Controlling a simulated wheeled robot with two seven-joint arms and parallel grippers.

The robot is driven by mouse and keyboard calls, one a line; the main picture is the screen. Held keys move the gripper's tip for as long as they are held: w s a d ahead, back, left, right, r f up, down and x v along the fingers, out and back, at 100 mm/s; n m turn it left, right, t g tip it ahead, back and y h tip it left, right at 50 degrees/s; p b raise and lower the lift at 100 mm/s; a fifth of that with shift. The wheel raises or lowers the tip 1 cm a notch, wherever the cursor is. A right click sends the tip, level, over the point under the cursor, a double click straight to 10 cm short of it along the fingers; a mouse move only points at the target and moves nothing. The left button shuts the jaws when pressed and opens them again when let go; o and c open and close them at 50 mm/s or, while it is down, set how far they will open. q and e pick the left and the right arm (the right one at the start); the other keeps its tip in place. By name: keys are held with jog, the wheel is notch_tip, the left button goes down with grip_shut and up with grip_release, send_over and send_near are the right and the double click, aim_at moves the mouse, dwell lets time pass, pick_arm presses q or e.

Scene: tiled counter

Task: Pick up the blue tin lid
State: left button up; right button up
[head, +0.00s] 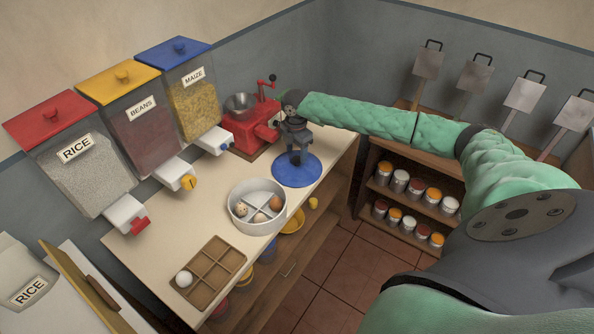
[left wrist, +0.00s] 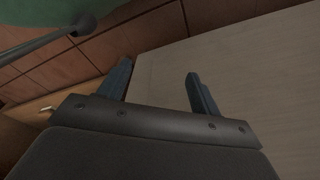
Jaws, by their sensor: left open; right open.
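The blue tin lid (head: 290,178) is a flat round disc lying on the counter, in front of the red grinder. My right gripper (head: 295,159) points down over the far part of the lid, open; whether its fingertips touch the lid I cannot tell. It hides a little of the lid. My left gripper (left wrist: 157,72) is open and empty in the left wrist view, by an edge of a pale surface. It does not show in the head view.
A round divided tin (head: 240,211) with several eggs stands just nearer than the lid. A wooden tray (head: 228,259) holds one white egg. The red grinder (head: 236,142) and bins of rice, beans and maize (head: 192,103) line the wall. Shelves of jars (head: 400,180) stand right.

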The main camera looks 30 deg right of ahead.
aim_at(297, 164)
notch_tip(297, 164, down, 3)
jog(key=shift+s+r+b, duration=0.1)
jog(key=shift+b, duration=1.1)
pick_arm(q)
notch_tip(297, 164, up, 6)
jog(key=w+d, duration=0.2)
jog(key=shift+w+d, duration=0.15)
jog(key=shift+w+r, duration=0.1)
pick_arm(e)
grip_shut()
